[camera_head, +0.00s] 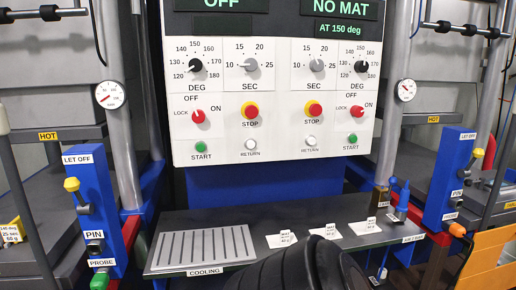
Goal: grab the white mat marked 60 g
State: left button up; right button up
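Three small white mats lie in a row on the dark grey shelf (300,219) below the control panel. The left mat (277,241), the middle mat (325,233) and the right mat (365,227) each carry a small white tag with print. The print is too small for me to tell surely which one is marked 60 g. A black rounded shape at the bottom centre rises just in front of the left and middle mats. No gripper fingers show in the view, and I see nothing held.
A slotted cooling rack (203,247) lies left of the mats. The white control panel (275,100) stands above; its right display reads NO MAT. Blue LET OFF posts stand at left (95,205) and right (450,180). An orange panel (490,262) is at lower right.

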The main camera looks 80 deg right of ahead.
aim_at(369, 227)
jog(key=z, duration=0.7)
jog(key=k, duration=1.1)
jog(key=z, duration=1.75)
